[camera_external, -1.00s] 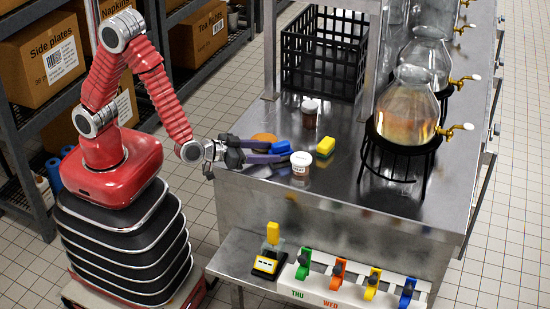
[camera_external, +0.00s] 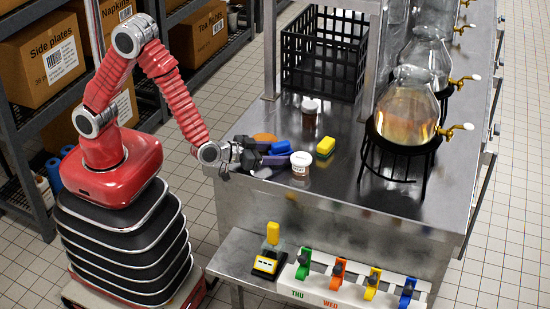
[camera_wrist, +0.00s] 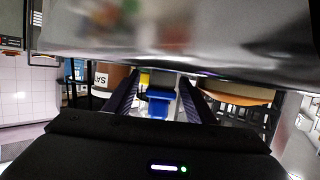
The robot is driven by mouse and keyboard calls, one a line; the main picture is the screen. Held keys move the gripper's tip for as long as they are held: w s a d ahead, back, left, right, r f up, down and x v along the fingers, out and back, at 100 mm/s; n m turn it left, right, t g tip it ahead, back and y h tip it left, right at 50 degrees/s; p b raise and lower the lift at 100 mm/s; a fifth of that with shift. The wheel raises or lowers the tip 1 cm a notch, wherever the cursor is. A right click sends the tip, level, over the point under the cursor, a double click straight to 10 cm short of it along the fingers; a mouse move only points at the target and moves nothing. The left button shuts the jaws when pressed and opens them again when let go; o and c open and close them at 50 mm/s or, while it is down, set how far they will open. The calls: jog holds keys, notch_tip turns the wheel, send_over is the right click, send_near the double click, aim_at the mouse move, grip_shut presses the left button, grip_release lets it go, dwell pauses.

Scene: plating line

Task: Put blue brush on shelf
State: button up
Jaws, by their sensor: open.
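The blue brush (camera_external: 281,147) lies on the steel counter near its left edge; at this size I see it only as a small blue block. My gripper (camera_external: 273,154) is low over the counter edge, pointing right, with its purple-grey fingers beside the brush. In the wrist view, which looks upside down, a blue block (camera_wrist: 158,102), apparently the brush, shows between the spread fingers of my gripper (camera_wrist: 158,82). I cannot tell whether a finger touches it. A dark shelf rack (camera_external: 20,132) with boxes stands at the left. A low steel shelf (camera_external: 232,262) is at the counter's front.
A white-lidded jar (camera_external: 301,170) stands close to my fingers. An orange item (camera_external: 264,138) lies behind the brush; a yellow sponge (camera_external: 325,147) is to its right. A dark jar (camera_external: 309,108), black crate (camera_external: 318,75) and glass flask (camera_external: 405,105) stand farther off. The counter's front right is clear.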

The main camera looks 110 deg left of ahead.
aim_at(281, 143)
dwell(0.3)
jog(key=c, duration=1.3)
jog(key=shift+o, duration=0.2)
jog(key=shift+r, duration=5)
